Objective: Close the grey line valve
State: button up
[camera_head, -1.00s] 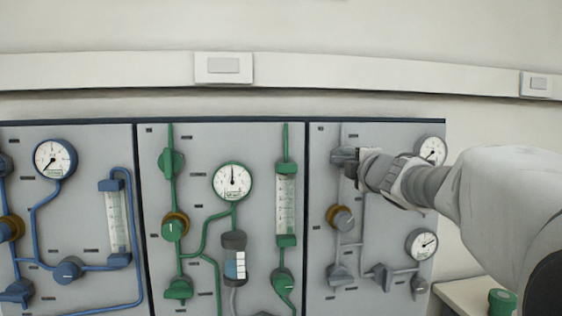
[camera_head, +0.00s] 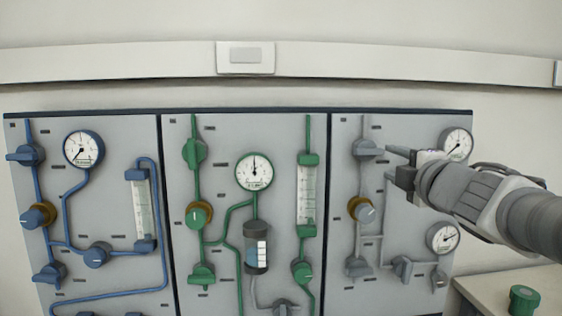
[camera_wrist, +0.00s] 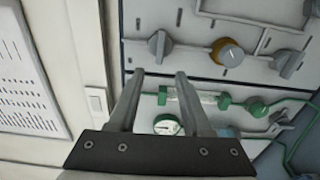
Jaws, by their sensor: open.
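The grey line runs down the right-hand panel. Its top valve (camera_head: 367,149) has a grey lever handle lying crosswise to the vertical pipe. In the wrist view the same valve (camera_wrist: 160,43) shows just beyond the fingertips, its handle across the pipe. My gripper (camera_head: 388,162) is open and empty, just right of the valve and apart from it. Both fingers (camera_wrist: 160,75) show in the wrist view with nothing between them. A lower grey valve (camera_head: 357,267) sits near the bottom of the same line.
Below the top valve is a brass-collared grey knob (camera_head: 362,209). Two gauges (camera_head: 456,144) (camera_head: 442,238) are on the panel's right side. The green panel (camera_head: 225,140) and blue panel (camera_head: 110,185) stand to the left. A side table (camera_head: 480,290) with a green object (camera_head: 523,299) is at lower right.

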jog(key=s+p, duration=0.1)
jog(key=s, duration=0.5)
jog(key=shift+s, duration=0.1)
dwell(0.4)
jog(key=s+f+m+g+h, duration=0.4)
jog(key=s+f+m+g, duration=0.1)
jog(key=f+m, duration=0.7)
jog(key=s+a+f+m+g+y, duration=0.3)
jog(key=s+a+f+m+g, duration=0.35)
jog(key=s+a+f, duration=0.4)
notch_tip(320, 180, up, 11)
jog(key=s+a+y+p, duration=0.1)
jog(key=p, duration=1.1)
jog(key=shift+s+g+p, duration=0.15)
jog(key=shift+g+p, duration=0.25)
jog(key=shift+g, duration=0.05)
